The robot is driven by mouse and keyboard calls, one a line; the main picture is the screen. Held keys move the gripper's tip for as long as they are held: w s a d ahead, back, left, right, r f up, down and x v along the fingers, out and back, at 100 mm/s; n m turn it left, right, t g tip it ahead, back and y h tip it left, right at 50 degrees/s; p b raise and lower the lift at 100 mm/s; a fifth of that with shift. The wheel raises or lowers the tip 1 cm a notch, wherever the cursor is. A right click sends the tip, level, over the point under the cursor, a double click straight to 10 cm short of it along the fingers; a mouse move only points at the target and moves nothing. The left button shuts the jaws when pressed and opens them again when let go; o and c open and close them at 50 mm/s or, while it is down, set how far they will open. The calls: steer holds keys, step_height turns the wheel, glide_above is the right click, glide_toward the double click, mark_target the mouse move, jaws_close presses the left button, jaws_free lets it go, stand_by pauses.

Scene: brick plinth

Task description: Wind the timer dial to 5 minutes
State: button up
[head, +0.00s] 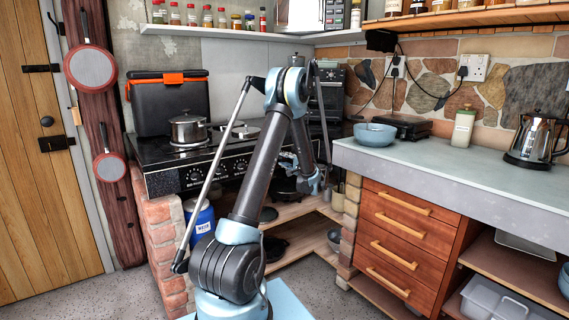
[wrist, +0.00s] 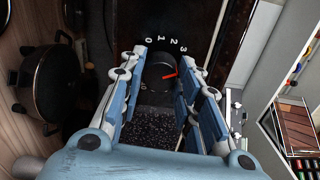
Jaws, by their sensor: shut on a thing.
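The timer dial (wrist: 158,70) is a dark round knob on a black panel in the wrist view. Any further figures are hidden behind the right finger. My gripper (wrist: 161,76) has its blue-grey fingers on either side of the dial and is shut on it. In the head view my gripper (head: 312,180) is at the right end of the black stove front, and my arm hides the dial there.
The black stove (head: 155,157) bears a steel pot (head: 188,131). A grey worktop (head: 440,170) with a blue bowl (head: 375,134) lies to the right, above wooden drawers (head: 400,222). In the wrist view a dark pot (wrist: 55,83) lies to the left.

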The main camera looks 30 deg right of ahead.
steer(key=m, duration=0.4)
steer(key=shift+d+f+m, duration=0.1)
steer(key=shift+m, duration=0.3)
stand_by(0.4)
steer(key=o, duration=1.1)
steer(key=s, duration=1.2)
steer(key=shift+d, duration=0.4)
